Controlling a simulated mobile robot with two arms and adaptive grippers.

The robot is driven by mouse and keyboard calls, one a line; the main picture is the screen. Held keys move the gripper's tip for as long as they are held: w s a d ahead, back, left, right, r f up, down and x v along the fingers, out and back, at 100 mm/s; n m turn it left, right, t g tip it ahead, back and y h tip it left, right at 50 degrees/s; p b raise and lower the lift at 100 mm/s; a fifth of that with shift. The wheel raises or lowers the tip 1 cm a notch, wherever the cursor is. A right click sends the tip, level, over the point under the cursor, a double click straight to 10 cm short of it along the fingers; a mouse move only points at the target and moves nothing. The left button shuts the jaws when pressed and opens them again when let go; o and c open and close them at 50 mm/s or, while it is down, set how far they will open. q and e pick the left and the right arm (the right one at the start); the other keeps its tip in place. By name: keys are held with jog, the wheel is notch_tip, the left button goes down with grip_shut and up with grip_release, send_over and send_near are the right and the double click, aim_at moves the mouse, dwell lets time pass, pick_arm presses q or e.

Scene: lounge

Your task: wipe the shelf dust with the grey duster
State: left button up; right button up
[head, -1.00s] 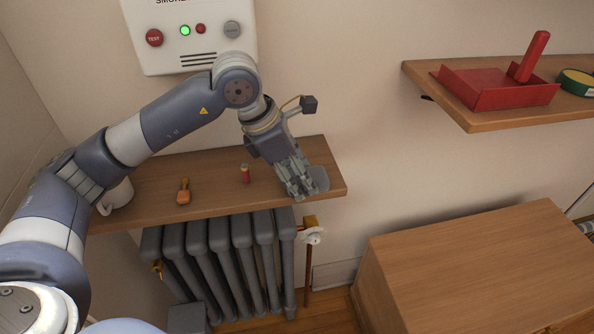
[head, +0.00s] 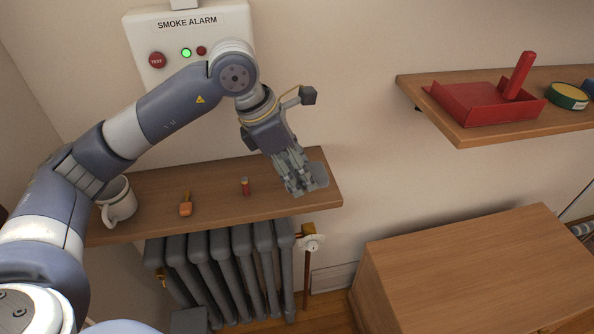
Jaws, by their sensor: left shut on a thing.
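The wooden shelf (head: 222,200) runs along the wall above a radiator. My left gripper (head: 299,188) is over the right end of this shelf, pointing down and shut on a grey thing, which I take to be the grey duster (head: 318,175). Most of the duster is hidden behind the fingers, and I cannot tell whether it touches the board. No dust can be made out on the shelf. My right gripper is not in view.
On the shelf stand a white mug (head: 119,203), a small orange-brown object (head: 186,207) and a small red cylinder (head: 245,187). A second shelf (head: 475,134) at right bears a red dustpan (head: 483,106) and a green-yellow tin (head: 567,96). A wooden cabinet (head: 480,265) stands below.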

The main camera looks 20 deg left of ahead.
pick_arm(q)
jog(key=shift+r, duration=0.15)
notch_tip(320, 180, up, 2)
jog(key=shift+w+r+p, duration=0.1)
jog(key=shift+p, duration=0.6)
jog(key=shift+r, duration=0.3)
